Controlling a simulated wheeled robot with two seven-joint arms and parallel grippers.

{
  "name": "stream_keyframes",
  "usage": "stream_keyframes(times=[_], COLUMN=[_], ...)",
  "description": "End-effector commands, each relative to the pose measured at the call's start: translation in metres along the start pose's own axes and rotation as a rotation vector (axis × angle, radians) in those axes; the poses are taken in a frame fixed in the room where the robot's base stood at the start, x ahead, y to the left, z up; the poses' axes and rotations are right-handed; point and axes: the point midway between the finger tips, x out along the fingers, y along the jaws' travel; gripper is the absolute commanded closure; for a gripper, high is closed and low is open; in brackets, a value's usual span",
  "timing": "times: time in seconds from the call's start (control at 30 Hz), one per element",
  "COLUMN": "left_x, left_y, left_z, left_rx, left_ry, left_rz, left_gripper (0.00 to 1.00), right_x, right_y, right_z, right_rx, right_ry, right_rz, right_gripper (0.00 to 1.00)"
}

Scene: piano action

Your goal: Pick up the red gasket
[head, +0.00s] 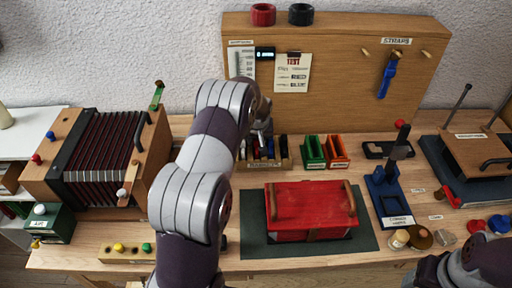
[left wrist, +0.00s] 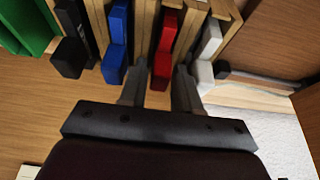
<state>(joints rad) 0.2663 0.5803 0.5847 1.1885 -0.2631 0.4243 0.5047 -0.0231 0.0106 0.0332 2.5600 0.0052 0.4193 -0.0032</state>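A red piece (left wrist: 164,48), which I take to be the red gasket, stands in a wooden slotted rack (left wrist: 144,22) between a blue piece (left wrist: 117,38) and a white piece (left wrist: 207,50). My left gripper (left wrist: 158,82) is open, with one fingertip on either side of the red piece's near end. I cannot tell whether the fingers touch it. In the head view the left gripper (head: 262,130) is over the small rack (head: 266,163) at the back of the bench, and my arm hides part of it. My right arm shows at the lower right, its gripper out of frame.
A black piece (left wrist: 68,57) is also in the rack. Green (head: 312,152) and orange (head: 337,152) holders stand to its right. A red box (head: 310,208) on a dark mat (head: 366,240) is in front. An upright wooden board (head: 345,70) rises behind.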

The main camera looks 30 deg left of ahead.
Motion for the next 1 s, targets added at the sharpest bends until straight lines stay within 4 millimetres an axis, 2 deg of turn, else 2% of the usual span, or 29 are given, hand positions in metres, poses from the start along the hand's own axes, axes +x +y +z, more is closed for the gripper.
stream_keyframes(times=[0.2,0.3,0.63,0.73,1.0], left_x=[0.002,0.001,-0.003,-0.019,-0.078], left_y=[0.0,0.0,0.0,0.0,0.0], left_z=[0.0,0.0,-0.003,-0.01,-0.034], left_rx=[0.0,0.0,0.001,0.0,0.0], left_ry=[0.002,0.002,0.004,0.007,0.005], left_rz=[0.0,0.0,0.001,0.002,0.001], left_gripper=[0.68,1.0,1.0,1.0,1.0], right_x=[0.0,0.0,0.001,0.005,0.011], right_y=[0.0,0.0,0.0,0.0,0.0], right_z=[0.0,0.0,0.0,0.001,0.002], right_rx=[0.0,0.0,0.0,0.0,0.0], right_ry=[0.0,0.0,0.0,0.0,0.0], right_rz=[0.0,0.0,0.0,0.0,0.0], right_gripper=[0.34,0.34,0.34,0.34,0.34])
